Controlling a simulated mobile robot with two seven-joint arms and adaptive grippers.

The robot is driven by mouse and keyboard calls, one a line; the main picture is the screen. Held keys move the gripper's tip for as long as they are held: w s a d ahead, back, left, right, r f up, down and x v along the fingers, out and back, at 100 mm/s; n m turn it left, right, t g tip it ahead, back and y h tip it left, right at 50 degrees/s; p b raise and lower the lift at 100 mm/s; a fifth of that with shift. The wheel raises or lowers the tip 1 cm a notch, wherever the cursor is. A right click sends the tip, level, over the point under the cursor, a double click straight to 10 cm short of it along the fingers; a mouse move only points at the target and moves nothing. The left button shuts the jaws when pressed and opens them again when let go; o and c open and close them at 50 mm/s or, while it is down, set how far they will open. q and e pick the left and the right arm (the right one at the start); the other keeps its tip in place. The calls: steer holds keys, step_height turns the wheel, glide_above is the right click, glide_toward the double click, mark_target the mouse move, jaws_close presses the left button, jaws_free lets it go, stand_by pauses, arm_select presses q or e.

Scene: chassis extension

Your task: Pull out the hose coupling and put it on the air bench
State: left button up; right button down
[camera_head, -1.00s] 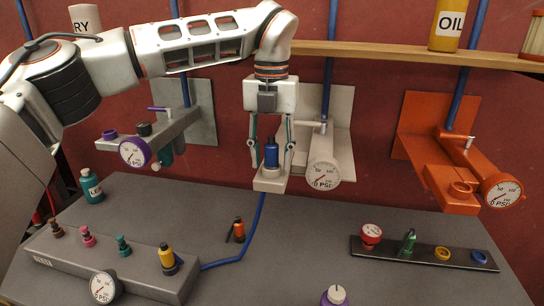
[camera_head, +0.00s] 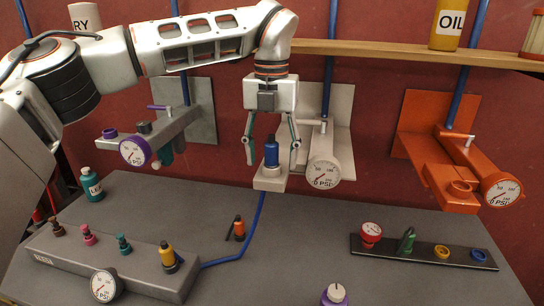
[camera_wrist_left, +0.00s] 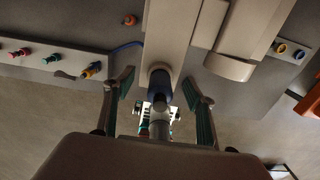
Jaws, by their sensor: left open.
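A blue coupling with a dark top (camera_head: 271,153) stands upright in the white block of the cream wall unit (camera_head: 268,181). It also shows in the wrist view (camera_wrist_left: 160,82). My left gripper (camera_head: 272,158) points down above this block, its fingers spread on either side of the blue coupling with gaps; it holds nothing. The grey air bench (camera_head: 120,262) lies at the lower left, with brown, pink, teal and yellow fittings on top and a gauge in front. A blue hose (camera_head: 240,247) runs from its right end towards the white block. My right gripper is not in view.
A purple-gauge unit (camera_head: 136,152) and an orange unit (camera_head: 465,180) flank the cream one. A dark strip (camera_head: 425,254) with fittings lies right. The middle table is mostly clear.

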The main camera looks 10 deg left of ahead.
mark_target(272, 142)
arm_select(q)
step_height(272, 142, up, 12)
stand_by(0.5)
